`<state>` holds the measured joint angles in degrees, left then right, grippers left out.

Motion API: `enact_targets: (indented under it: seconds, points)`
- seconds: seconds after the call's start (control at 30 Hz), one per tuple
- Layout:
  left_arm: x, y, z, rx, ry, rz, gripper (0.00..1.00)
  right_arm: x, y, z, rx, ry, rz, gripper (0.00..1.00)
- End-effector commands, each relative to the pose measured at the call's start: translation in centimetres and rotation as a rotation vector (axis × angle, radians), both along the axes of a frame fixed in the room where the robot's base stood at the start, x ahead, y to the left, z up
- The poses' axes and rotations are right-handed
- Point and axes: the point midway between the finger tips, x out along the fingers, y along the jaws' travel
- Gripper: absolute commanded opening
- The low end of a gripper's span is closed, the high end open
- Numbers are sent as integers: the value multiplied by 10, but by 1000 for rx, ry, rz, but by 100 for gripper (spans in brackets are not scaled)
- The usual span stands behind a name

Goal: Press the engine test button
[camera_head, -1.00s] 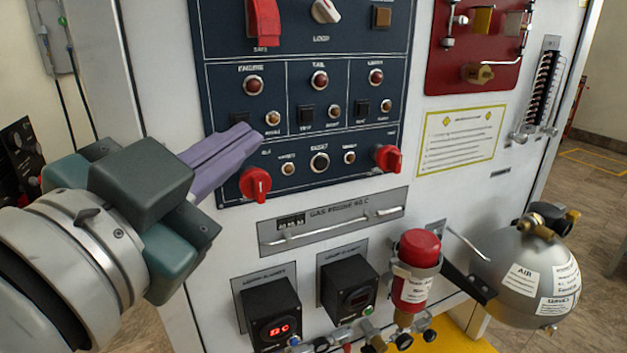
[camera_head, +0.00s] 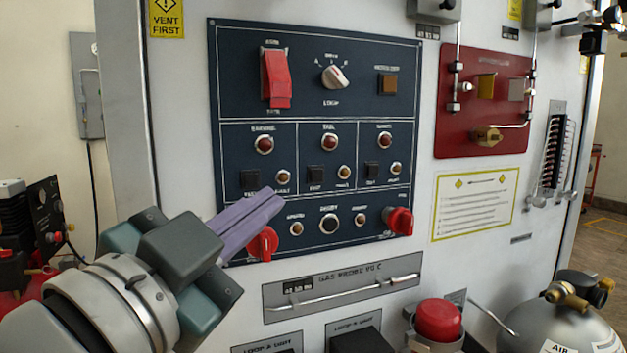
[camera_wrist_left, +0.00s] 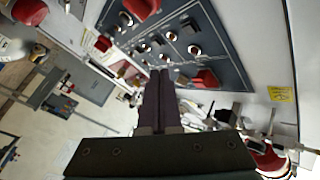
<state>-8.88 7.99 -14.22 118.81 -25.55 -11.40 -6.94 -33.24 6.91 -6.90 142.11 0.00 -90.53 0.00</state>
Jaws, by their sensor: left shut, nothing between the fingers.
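The engine test button (camera_head: 250,180) is a small black square below the red engine light (camera_head: 264,145), on the dark blue panel (camera_head: 340,105). It is fully visible in the head view. My left gripper (camera_head: 276,200) is shut and empty, its purple fingers reaching up from the lower left. In the head view its tips appear just below and right of the button, under the small engine fault light (camera_head: 284,177). In the left wrist view the shut fingers (camera_wrist_left: 160,76) point at the panel (camera_wrist_left: 225,45); I cannot make out the button there. Contact with the panel cannot be told. My right gripper is out of view.
A red knob (camera_head: 263,243) sits behind and below the fingers, and another red knob (camera_head: 398,221) is to the right. A red guarded switch (camera_head: 276,80) is above.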

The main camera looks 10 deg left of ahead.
Motion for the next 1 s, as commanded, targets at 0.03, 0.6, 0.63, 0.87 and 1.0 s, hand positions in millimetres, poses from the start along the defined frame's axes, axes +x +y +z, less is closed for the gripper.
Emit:
enact_targets:
  seconds: [0.03,0.6,0.63,0.87,1.0]
  points:
    - [7,4,-1,5,-3,-1,0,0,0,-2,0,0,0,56]
    - [47,32,0,0,0,0,0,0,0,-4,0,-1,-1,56]
    - [47,32,0,0,0,0,0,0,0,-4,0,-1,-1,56]
    - [47,32,0,0,0,0,0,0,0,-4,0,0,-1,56]
    - [47,31,0,0,0,0,0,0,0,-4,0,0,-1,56]
